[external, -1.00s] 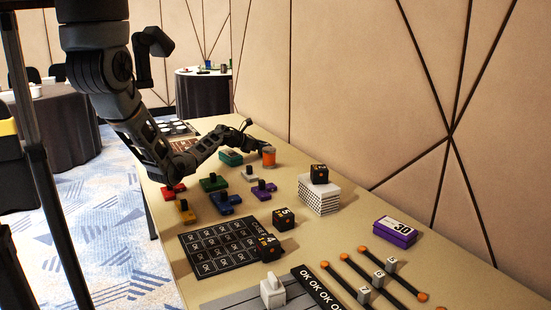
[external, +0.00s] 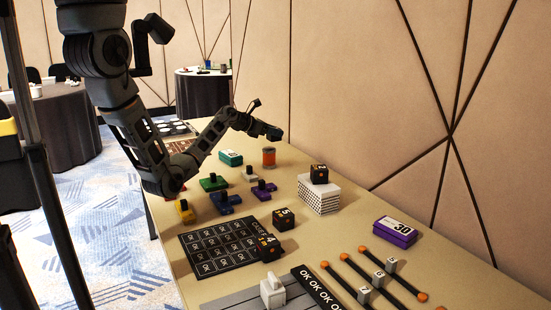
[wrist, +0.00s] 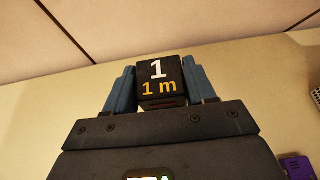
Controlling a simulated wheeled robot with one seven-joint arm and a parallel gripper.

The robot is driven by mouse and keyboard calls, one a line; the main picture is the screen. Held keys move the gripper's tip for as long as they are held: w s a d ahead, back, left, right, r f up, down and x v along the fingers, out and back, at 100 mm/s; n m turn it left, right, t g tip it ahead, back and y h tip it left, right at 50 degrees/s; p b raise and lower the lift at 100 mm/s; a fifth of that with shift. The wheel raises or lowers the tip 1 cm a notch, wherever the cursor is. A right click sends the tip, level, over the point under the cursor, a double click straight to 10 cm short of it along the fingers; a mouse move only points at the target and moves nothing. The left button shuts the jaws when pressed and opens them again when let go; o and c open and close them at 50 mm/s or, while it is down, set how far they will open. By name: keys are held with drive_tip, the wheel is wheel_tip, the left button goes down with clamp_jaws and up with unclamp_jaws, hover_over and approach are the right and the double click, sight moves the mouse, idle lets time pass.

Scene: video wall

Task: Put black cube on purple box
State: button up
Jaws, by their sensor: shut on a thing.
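A black cube marked "1" and "1 m" (wrist: 160,84) sits between the two blue fingers of my gripper (wrist: 161,72) in the wrist view. The fingers are shut on its sides. In the external view my gripper (external: 272,133) is in the air above the far part of the table, over the orange jar (external: 269,158). The held cube is too small and dark there to tell from the gripper. The purple box marked "30" (external: 395,232) lies flat near the table's wall-side edge, right of the gripper and nearer the camera. Its white-labelled top is clear.
Other black cubes stand on the white patterned box (external: 319,199), beside the black grid mat (external: 219,246) and at the mat's corner. Knobbed coloured blocks (external: 225,201) are left of the jar. Rods with white cubes (external: 378,277) lie in front of the purple box. The wall borders the table.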

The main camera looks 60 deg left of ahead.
drive_tip(key=shift+d+r, duration=0.15)
drive_tip(key=shift+d, duration=0.1)
drive_tip(key=w+d+r+m+g+h, duration=0.1)
drive_tip(key=w+d+m+h, duration=0.2)
drive_tip(key=d, duration=1.3)
drive_tip(key=w+d+r+m+h, duration=0.15)
drive_tip(key=w+d, duration=0.35)
drive_tip(key=d, duration=1.1)
drive_tip(key=s+d+r+m+g+h, duration=0.15)
drive_tip(key=s+d, duration=0.25)
drive_tip(key=d, duration=0.8)
drive_tip(key=s+d+f+m+g+h+p, duration=0.1)
drive_tip(key=s+d+m+h, duration=0.15)
drive_tip(key=d, duration=0.95)
drive_tip(key=s+d+r+m+g+h, duration=0.1)
drive_tip(key=s+d, duration=0.4)
drive_tip(key=d, duration=0.6)
drive_tip(key=b, duration=0.1)
hover_over(394, 225)
drive_tip(key=shift+n+t, duration=0.25)
wheel_tip(394, 225, down, 7)
drive_tip(key=shift+d+r, duration=0.1)
drive_tip(key=shift+f+b, duration=0.3)
drive_tip(key=shift+f, duration=1.65)
drive_tip(key=shift+f, duration=0.1)
